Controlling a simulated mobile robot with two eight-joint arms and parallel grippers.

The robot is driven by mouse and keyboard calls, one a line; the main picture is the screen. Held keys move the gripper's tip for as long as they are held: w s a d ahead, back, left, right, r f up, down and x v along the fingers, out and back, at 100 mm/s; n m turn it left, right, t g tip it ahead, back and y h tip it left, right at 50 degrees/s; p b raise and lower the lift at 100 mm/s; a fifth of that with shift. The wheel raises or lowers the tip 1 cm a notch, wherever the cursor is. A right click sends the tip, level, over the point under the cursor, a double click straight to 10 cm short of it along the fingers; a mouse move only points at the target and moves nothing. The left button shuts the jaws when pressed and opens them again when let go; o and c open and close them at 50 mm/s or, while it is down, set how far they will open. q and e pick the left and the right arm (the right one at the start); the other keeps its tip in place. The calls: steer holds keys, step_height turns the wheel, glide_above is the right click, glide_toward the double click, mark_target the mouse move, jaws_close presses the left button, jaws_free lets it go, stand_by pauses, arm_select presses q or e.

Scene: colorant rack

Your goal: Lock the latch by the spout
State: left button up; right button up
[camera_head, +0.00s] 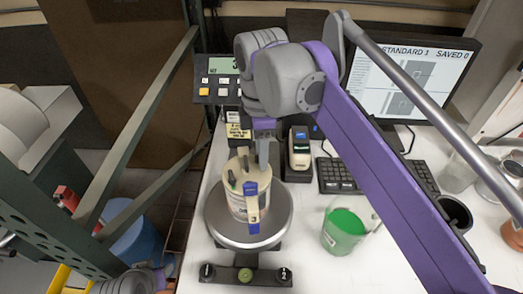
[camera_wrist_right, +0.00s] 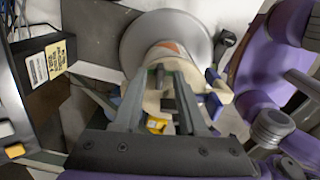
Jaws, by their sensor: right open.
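A cream container (camera_head: 238,206) stands upright on a round grey scale plate (camera_head: 222,229). It has a blue and cream piece marked 3 (camera_head: 254,213) on its front, which also shows in the right wrist view (camera_wrist_right: 217,86). A small dark piece (camera_head: 231,181) on the container's top may be the latch; I cannot tell whether it is locked. My right gripper (camera_head: 258,154) is above the container's top, and partly hides it. In the right wrist view its two fingers (camera_wrist_right: 160,88) are spread over the lid, with nothing clearly held. My left gripper is not in view.
A green bucket (camera_head: 343,229) stands to the right of the scale. A keyboard (camera_head: 338,176), a handheld device (camera_head: 299,152) and a monitor (camera_head: 415,75) are behind. A green metal frame (camera_head: 135,140) rises on the left.

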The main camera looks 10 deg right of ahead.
steer(key=shift+c, duration=0.2)
jaws_close()
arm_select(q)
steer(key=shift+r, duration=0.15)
arm_select(e)
steer(key=shift+m, duration=0.3)
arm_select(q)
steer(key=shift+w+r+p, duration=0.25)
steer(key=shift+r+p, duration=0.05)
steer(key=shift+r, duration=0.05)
arm_select(e)
steer(key=m, duration=0.3)
steer(key=shift+r, duration=0.1)
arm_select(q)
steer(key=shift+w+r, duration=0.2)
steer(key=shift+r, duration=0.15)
arm_select(e)
steer(key=m, duration=0.4)
arm_select(q)
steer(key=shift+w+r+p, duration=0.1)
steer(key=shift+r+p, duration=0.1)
steer(key=shift+p, duration=0.2)
arm_select(e)
steer(key=m, duration=0.4)
steer(key=shift+m, duration=0.4)
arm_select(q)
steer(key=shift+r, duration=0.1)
arm_select(e)
steer(key=shift+m, duration=1.8)
